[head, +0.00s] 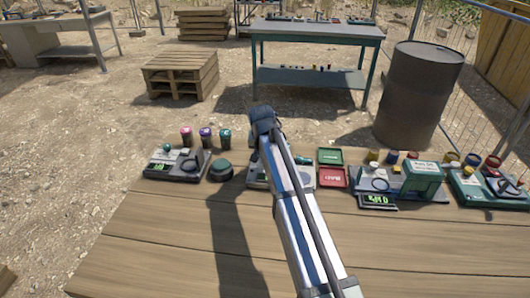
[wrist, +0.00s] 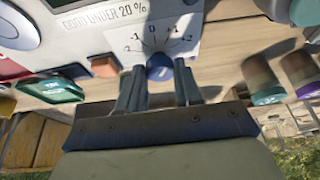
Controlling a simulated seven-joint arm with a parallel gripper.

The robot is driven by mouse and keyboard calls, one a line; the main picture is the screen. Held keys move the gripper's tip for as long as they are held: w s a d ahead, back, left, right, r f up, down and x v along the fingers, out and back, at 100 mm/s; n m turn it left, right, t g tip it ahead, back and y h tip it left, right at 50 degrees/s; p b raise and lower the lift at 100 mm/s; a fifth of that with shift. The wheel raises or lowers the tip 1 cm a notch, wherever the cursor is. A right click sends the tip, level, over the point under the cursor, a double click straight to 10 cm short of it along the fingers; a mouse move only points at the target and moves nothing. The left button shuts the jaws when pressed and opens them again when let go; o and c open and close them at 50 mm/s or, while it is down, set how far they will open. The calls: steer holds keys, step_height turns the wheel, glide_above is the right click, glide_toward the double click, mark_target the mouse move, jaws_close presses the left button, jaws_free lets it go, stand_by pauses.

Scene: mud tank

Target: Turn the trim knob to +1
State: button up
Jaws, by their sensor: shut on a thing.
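The trim knob (wrist: 160,73) is a small blue round knob in the wrist view, below a white dial plate (wrist: 165,38) marked from -2 through 0 to 2. My gripper (wrist: 159,66) has one finger on each side of the knob and is shut on it. The knob's pointer cannot be made out, so its setting is unclear. In the head view the device (head: 302,178) under my arm is partly covered, and the knob and fingertips are hidden.
On the wooden table (head: 180,245) a grey meter (head: 178,165) and a dark round puck (head: 221,170) stand to the left. The table's front is clear.

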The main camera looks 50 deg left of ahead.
steer(key=shift+a, duration=0.1)
stand_by(0.3)
steer(key=o, duration=1)
steer(key=shift+o, duration=0.2)
steer(key=v, duration=1.4)
